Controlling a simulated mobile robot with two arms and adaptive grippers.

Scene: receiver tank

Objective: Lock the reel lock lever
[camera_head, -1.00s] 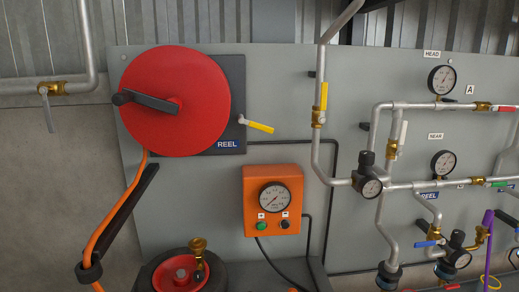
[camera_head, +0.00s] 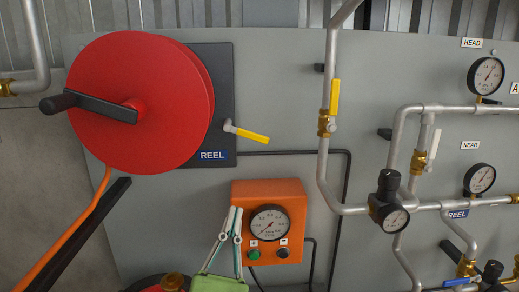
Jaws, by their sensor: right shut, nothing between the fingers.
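The reel lock lever (camera_head: 250,135) has a yellow grip on a silver stem. It sits at the right edge of the dark plate (camera_head: 224,90) behind the red reel (camera_head: 140,85), above and right of the blue REEL label (camera_head: 212,155). The lever points right and slightly down. My right gripper (camera_head: 235,212) comes up from the bottom, its thin pale fingers pointing up in front of the orange gauge box (camera_head: 295,193). It is shut and empty, below the lever and apart from it in the picture. My left gripper is out of view.
A black crank handle (camera_head: 95,108) sticks out from the reel's face to the left. A vertical pipe with a yellow-handled valve (camera_head: 335,98) stands right of the lever. More pipes and gauges fill the right side. The grey panel between lever and pipe is bare.

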